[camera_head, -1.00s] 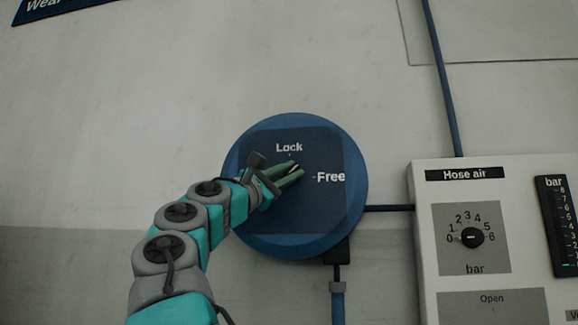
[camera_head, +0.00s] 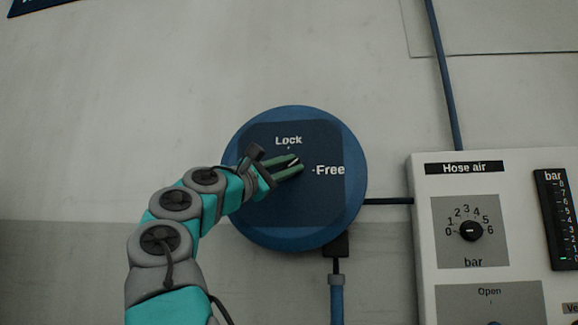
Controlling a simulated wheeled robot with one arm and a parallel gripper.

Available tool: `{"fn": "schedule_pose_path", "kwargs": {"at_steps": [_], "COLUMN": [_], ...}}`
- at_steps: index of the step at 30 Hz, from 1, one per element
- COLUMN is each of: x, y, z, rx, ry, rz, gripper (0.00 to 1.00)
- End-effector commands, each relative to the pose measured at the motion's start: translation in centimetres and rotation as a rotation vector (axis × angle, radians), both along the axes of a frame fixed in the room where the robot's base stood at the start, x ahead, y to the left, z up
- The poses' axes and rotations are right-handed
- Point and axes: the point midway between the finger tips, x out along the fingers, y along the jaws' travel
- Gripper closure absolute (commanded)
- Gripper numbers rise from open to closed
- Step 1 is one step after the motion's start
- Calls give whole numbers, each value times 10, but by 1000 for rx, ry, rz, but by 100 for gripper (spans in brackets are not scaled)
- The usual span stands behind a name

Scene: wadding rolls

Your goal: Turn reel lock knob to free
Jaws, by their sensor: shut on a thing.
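The round blue reel (camera_head: 247,228) is fixed on the wall with a dark square plate (camera_head: 310,208) on its face. The plate reads "Lock" at the top and "Free" at the right. The small dark lock knob (camera_head: 294,162), with a pale mark, sits at the plate's middle. My gripper (camera_head: 299,163) reaches in from the lower left and is shut on the knob, one green finger above it and one below. The fingers hide most of the knob, so I cannot tell exactly where its pointer stands.
A white "Hose air" panel (camera_head: 422,228) with a dial knob (camera_head: 471,231) and a bar gauge (camera_head: 555,215) stands to the right. A blue hose (camera_head: 337,300) hangs under the reel. A blue pipe (camera_head: 444,75) runs down to the panel.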

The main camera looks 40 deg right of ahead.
Motion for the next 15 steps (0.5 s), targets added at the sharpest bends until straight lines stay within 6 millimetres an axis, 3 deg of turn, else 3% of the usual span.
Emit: {"fn": "schedule_pose_path", "kwargs": {"at_steps": [1,9,15], "x": [-1,-1,0], "y": [0,0,0], "z": [1,1,0], "rx": [-1,0,0], "ry": [-1,0,0], "rz": [-2,-1,-1], "gripper": [75,48,48]}}
